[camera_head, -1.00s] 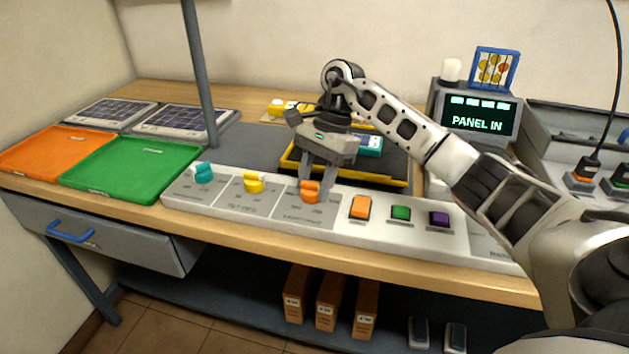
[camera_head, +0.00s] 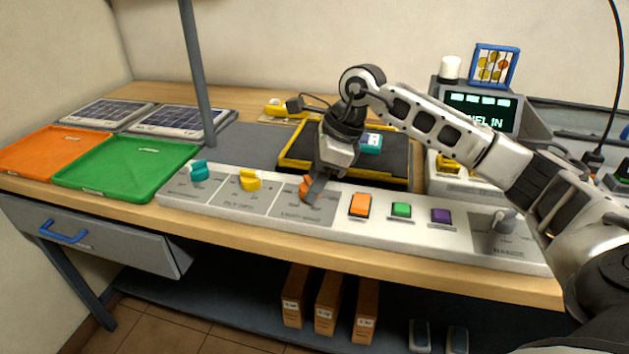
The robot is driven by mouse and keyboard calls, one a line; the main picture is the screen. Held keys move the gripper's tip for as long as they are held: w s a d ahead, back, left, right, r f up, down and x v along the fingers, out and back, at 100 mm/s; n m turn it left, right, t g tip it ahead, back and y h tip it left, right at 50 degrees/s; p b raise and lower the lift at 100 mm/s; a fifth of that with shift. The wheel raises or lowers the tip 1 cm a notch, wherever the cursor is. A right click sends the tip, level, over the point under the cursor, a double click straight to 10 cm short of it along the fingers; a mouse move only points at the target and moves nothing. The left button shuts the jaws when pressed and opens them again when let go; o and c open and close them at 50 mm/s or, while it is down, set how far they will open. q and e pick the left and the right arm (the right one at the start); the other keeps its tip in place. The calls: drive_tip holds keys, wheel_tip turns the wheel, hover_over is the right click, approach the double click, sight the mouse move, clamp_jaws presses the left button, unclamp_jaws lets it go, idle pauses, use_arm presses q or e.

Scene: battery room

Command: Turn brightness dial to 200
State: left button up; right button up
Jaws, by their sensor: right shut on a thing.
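The orange dial (camera_head: 305,187) is the third dial from the left on the long grey control panel (camera_head: 345,232). Its printed label is too small to read surely. My right gripper (camera_head: 312,190) is shut on this dial from above, and its fingers hide part of the knob and scale. The gripper is turned so that its fingers overlap in this view. A teal dial (camera_head: 199,171) and a yellow dial (camera_head: 250,180) sit to the left on the same panel. My left gripper is not in view.
Orange (camera_head: 360,205), green (camera_head: 401,210) and purple (camera_head: 441,216) buttons lie right of the dial, then a grey range knob (camera_head: 504,222). A black, yellow-edged tray (camera_head: 392,172) is behind. A grey post (camera_head: 198,75) stands left. A screen (camera_head: 480,110) is partly hidden by my arm.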

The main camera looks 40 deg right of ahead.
drive_tip(key=shift+m, duration=0.6)
drive_tip(key=shift+h, duration=0.3)
drive_tip(key=o, duration=0.9)
drive_tip(key=shift+o, duration=0.2)
drive_tip(key=shift+r, duration=0.15)
drive_tip(key=v, duration=1.5)
drive_tip(key=shift+s+d+r, duration=0.2)
drive_tip(key=shift+s+r, duration=0.1)
drive_tip(key=shift+s, duration=0.15)
